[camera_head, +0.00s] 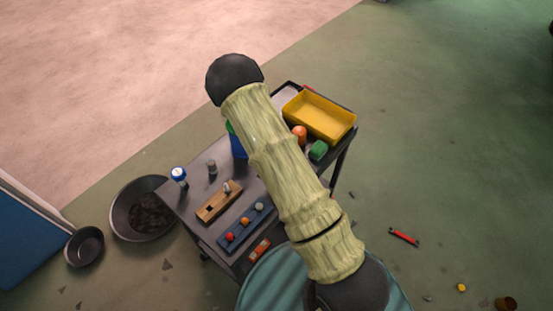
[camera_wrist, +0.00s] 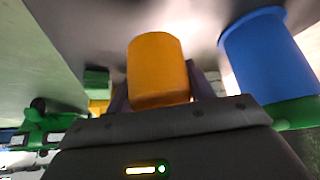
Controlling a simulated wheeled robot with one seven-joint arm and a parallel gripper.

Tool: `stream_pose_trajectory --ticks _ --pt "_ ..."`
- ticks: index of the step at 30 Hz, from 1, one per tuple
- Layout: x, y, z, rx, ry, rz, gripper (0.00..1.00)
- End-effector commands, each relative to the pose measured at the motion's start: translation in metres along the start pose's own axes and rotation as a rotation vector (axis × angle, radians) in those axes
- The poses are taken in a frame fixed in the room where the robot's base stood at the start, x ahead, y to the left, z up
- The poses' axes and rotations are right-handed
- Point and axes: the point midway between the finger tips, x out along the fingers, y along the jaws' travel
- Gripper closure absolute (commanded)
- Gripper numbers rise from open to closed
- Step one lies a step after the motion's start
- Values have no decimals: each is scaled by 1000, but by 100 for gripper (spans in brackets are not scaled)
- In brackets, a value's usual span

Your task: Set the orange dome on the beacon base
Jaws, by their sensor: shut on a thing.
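The orange dome (camera_wrist: 157,70) shows in the wrist view as a rounded orange cylinder between the dark fingers of my gripper (camera_wrist: 158,88), which is shut on it. In the head view my arm hides the gripper. An orange rounded piece (camera_head: 299,133) shows there just right of the arm; I cannot tell whether it is the held dome. A blue and green cylinder (camera_head: 238,146) stands left of the arm, and it also shows to the right in the wrist view (camera_wrist: 262,55). I cannot make out for sure which thing is the beacon base.
A wooden block (camera_head: 218,203), a blue strip with coloured knobs (camera_head: 246,226), a grey cylinder (camera_head: 212,167) and a white-blue bottle (camera_head: 179,176) stand on the left part. Pans are on the floor.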

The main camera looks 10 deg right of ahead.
Motion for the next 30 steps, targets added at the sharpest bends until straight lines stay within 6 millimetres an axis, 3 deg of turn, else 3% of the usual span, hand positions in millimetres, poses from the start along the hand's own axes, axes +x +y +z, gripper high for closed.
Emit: stream_pose_trajectory --ticks 7,17,29,30 --pt "3 0 2 -1 0 0 69" --pt "33 0 22 -1 -1 1 69" --pt "38 0 24 0 0 0 69" --pt "38 0 24 0 0 0 45"
